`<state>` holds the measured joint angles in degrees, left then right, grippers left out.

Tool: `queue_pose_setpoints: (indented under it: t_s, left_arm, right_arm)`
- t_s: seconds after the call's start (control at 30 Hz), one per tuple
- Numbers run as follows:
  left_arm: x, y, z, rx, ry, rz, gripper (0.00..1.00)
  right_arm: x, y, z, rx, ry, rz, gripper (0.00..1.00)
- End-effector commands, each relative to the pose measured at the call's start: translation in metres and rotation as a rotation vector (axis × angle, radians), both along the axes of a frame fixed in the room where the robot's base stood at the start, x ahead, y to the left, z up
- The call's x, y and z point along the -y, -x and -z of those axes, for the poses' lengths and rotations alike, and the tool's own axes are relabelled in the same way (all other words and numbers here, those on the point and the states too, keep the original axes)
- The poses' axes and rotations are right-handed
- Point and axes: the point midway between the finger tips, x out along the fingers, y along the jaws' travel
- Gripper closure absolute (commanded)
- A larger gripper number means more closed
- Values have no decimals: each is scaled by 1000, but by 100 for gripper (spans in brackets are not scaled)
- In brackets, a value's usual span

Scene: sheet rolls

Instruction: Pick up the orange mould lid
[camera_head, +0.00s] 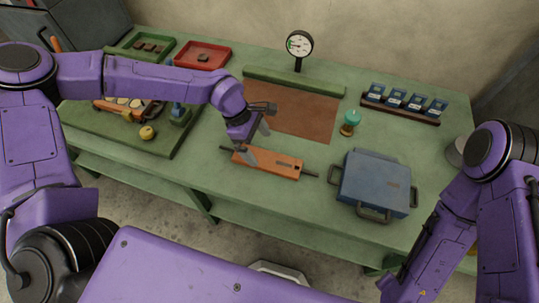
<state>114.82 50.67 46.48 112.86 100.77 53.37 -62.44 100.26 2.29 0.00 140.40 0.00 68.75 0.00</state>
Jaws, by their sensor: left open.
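The orange mould lid (274,163) is a long orange block with a dark handle at each end. It lies on the green table near the middle of the front edge, slightly slanted. My left gripper (257,142) is open, with its fingers spread, close above and behind the lid's left part. One fingertip overlaps the lid's left end in the picture; I cannot tell whether it touches. Nothing shows between the fingers. My right arm comes in at the right, but its gripper is out of the picture.
A blue case (376,181) with dark handles stands right of the lid. A brown mat (303,112) lies behind it. A green-topped jar (350,121), a dial gauge (299,44) and a rack (398,107) stand farther back. A green board (128,138) with items is at left.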

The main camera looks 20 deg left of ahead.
Motion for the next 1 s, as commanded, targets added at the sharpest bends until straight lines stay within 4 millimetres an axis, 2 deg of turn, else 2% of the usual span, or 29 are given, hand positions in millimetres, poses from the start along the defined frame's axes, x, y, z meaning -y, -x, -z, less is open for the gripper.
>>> queue_pose_setpoints:
  t_s: [0.17,0.3,0.4,0.67,0.7,0.93,0.97,1.0]
  left_arm:
    - [7,1,18,-4,-2,-2,0]
    - [17,-1,41,-5,-2,2,0]
    - [22,-2,57,-2,-1,1,0]
    - [25,-2,63,1,0,2,0]
    - [25,-2,63,1,0,2,13]
    - [25,-2,63,1,0,2,88]
    - [25,-2,63,1,0,2,97]
    - [25,-3,61,3,1,2,97]
  right_arm:
    - [0,0,-8,0,0,0,57]
    - [0,0,-23,0,0,0,57]
    - [0,0,-24,1,1,0,57]
    - [0,0,-23,0,0,0,57]
    - [0,0,-23,0,0,0,57]
    - [0,0,-23,0,0,0,57]
    - [0,0,-23,0,0,0,57]
    - [0,0,-23,0,0,0,57]
